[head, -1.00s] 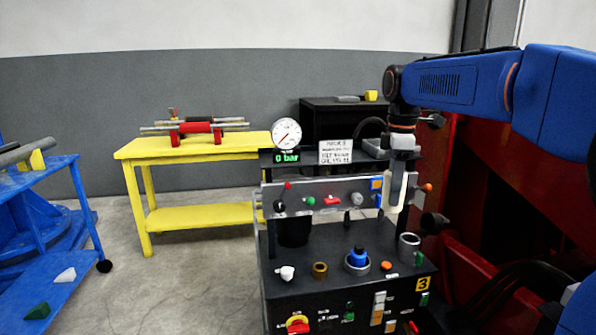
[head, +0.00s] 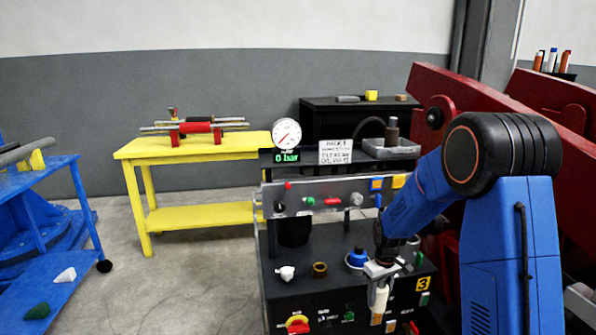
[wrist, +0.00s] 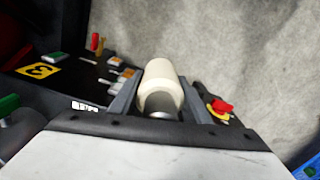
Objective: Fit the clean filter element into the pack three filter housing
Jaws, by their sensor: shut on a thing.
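The clean filter element is a cream cylinder held in my gripper (head: 381,284). In the head view the filter element (head: 380,301) hangs below the jaws, in front of the pack's lower front panel. In the wrist view the filter element (wrist: 161,82) lies between both grey fingers of my gripper (wrist: 160,98), with a grey metallic end nearest the camera. Pack three (head: 330,255) is the black unit with a yellow 3 label (head: 423,284). The grey round housing on its right top is mostly hidden behind my arm.
A blue-topped knob (head: 357,258), a white fitting (head: 285,273) and a brass ring (head: 320,270) stand on the pack's top. The gauge (head: 286,133) reads 0 bar. A grey tray (head: 405,152) with a dark cylinder (head: 392,130) sits behind. Red machinery (head: 440,110) stands at right.

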